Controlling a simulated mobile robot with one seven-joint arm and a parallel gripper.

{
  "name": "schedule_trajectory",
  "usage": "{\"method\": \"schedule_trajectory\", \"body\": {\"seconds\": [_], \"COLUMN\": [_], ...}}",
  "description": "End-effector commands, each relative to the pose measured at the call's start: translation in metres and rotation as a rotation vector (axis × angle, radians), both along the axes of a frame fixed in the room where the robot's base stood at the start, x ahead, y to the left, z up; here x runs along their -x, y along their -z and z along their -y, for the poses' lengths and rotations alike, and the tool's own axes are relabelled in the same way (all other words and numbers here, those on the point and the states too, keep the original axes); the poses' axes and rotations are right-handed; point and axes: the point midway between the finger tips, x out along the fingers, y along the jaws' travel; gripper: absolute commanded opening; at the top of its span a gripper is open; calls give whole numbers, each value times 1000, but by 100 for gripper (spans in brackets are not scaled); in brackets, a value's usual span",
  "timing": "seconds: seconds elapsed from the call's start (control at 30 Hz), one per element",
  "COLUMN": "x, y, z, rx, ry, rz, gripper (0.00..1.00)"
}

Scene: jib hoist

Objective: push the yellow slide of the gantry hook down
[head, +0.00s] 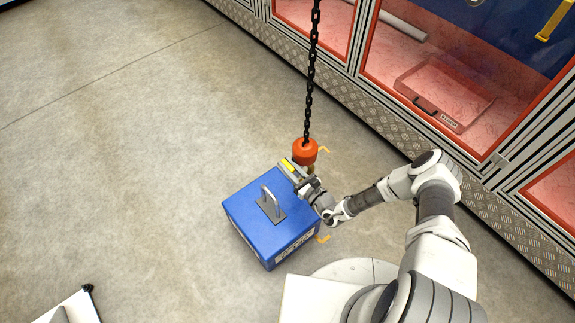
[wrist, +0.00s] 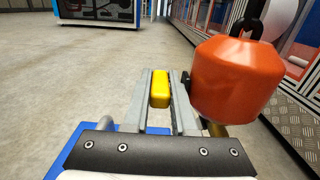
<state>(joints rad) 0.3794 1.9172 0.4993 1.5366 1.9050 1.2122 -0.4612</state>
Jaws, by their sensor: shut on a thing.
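The gantry hook's orange block (head: 305,150) hangs from a black chain (head: 310,75) in the head view. The block (wrist: 236,75) looms large at the right of the wrist view, close beside the fingers. The yellow slide (wrist: 160,88) sits between the two grey fingers of my gripper (wrist: 160,96). In the head view the slide (head: 287,164) shows as a small yellow spot at my gripper (head: 291,169), just left of and below the orange block. My gripper is shut on the slide. The lower part of the hook is mostly hidden behind the gripper.
A blue box (head: 248,220) with a metal handle (head: 272,200) stands on the floor just below and left of my gripper. A framed enclosure with red-edged panels (head: 460,75) runs along the right.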

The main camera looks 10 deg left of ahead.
Motion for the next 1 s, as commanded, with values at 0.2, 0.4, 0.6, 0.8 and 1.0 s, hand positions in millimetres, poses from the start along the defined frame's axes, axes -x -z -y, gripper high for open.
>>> {"method": "schedule_trajectory", "body": {"seconds": [0.2, 0.4, 0.6, 0.8, 1.0], "x": [3, 2, 10, 37, 70], "y": [5, 4, 3, 1, 1], "z": [1, 0, 10, 41, 78], "rx": [10, 8, 8, 8, 8], "ry": [-3, -3, -2, 0, 1], "rz": [-11, -9, -10, -12, -10], "gripper": [38, 38, 38, 38, 38]}}
